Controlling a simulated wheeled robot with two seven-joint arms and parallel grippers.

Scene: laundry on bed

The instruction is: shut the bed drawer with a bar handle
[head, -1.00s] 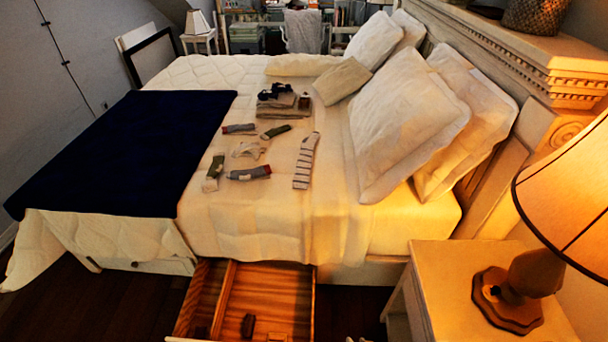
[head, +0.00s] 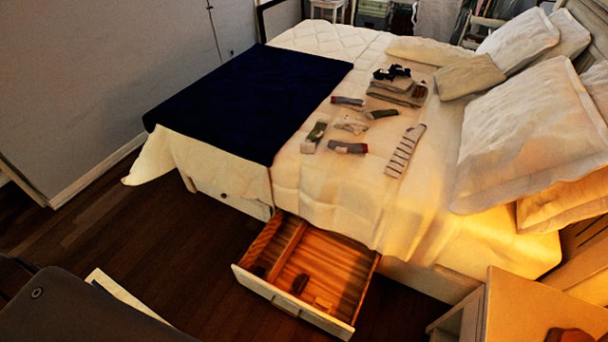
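The bed drawer (head: 330,259) stands pulled out from under the near side of the bed, below the hanging cover. It has a wooden inside with a divider and a white front panel. A pale bar handle (head: 286,306) sits on the front panel near its middle. Neither of my grippers is in the head view, so nothing of mine is seen touching the drawer.
The bed (head: 398,213) holds socks, folded clothes, pillows and a dark blue blanket (head: 250,97). A nightstand (head: 520,312) stands right of the drawer. A dark rounded object (head: 75,318) fills the lower left. Dark wooden floor (head: 170,240) left of the drawer is clear.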

